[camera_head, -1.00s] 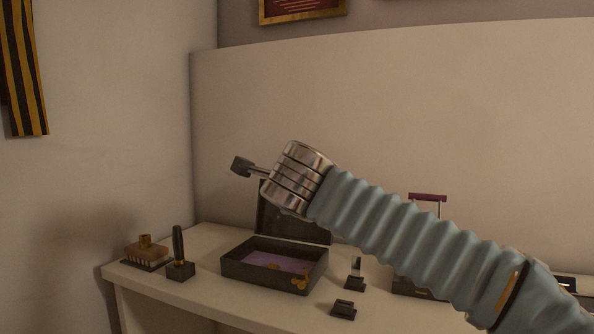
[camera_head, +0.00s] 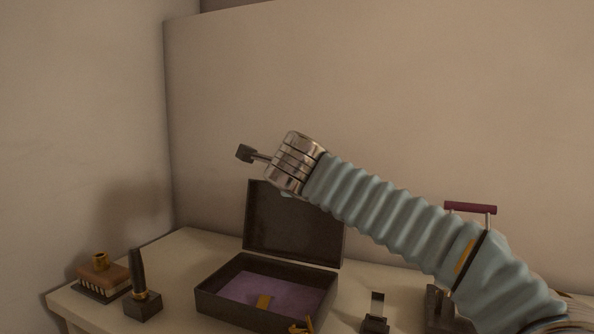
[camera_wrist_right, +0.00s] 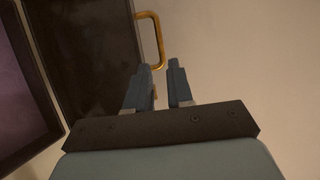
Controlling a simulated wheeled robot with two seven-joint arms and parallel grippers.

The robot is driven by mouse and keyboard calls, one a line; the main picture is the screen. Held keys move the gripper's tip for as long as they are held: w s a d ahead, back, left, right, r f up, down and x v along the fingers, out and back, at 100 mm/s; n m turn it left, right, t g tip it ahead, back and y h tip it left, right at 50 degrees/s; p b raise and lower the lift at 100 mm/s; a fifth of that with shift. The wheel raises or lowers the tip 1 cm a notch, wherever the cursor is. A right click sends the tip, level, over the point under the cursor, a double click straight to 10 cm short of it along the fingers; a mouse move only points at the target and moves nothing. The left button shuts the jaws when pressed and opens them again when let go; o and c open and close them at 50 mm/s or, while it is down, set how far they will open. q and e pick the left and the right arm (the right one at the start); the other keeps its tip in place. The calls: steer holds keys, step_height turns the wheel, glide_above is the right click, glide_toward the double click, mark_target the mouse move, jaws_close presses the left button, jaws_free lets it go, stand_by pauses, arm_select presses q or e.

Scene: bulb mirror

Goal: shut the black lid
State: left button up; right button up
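The black lid (camera_head: 290,225) stands raised at the back of an open dark box (camera_head: 262,312) with a purple lining. My right arm's wrist covers part of the lid's top edge in the head view. My right gripper (camera_head: 245,153) is above and left of the lid. In the right wrist view the lid (camera_wrist_right: 88,60) is a dark panel, with a brass loop handle (camera_wrist_right: 158,45) at its edge. My left gripper is out of view.
A brown brush-like block (camera_head: 104,278) and a dark pen-like stick on a stand (camera_head: 140,285) are left of the box. Small dark pieces (camera_head: 376,322) lie to its right. A wall closes off the table's back (camera_head: 200,240).

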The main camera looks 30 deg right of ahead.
steer(key=x, duration=0.9)
steer(key=shift+p, duration=0.35)
jaws_close()
